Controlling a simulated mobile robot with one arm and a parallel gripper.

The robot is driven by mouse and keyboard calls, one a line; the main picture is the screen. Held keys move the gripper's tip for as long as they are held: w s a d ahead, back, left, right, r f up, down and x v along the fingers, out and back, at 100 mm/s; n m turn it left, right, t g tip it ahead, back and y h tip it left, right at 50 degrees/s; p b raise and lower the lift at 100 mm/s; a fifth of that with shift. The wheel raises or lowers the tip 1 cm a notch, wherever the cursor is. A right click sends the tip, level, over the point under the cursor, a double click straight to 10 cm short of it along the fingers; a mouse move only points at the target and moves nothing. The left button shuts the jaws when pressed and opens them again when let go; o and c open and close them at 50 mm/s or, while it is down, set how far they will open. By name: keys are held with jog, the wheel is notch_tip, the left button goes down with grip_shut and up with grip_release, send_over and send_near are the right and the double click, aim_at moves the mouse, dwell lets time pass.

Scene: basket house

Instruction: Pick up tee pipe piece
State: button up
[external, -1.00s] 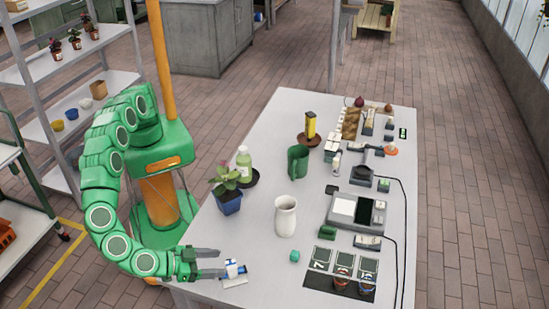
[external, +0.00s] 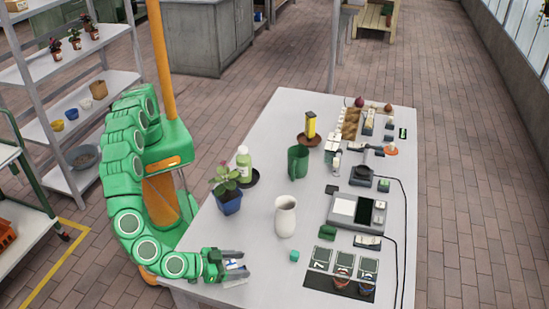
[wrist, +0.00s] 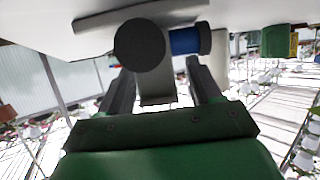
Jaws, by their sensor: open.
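In the wrist view the piece (wrist: 186,41) shows a blue section, and a dark round end faces the camera. My gripper (external: 243,265) is low over the table edge and open, its two fingers on either side of the piece. In the wrist view my gripper (wrist: 160,68) has a grey part between its spread fingers. Contact with the piece cannot be told. The fingers partly hide it in the external view.
A dark numbered mat (external: 318,281) lies farther right. The table (external: 262,285) is bare just right of my gripper.

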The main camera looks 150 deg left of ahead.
jog(key=c, duration=1.1)
jog(key=shift+r, duration=0.1)
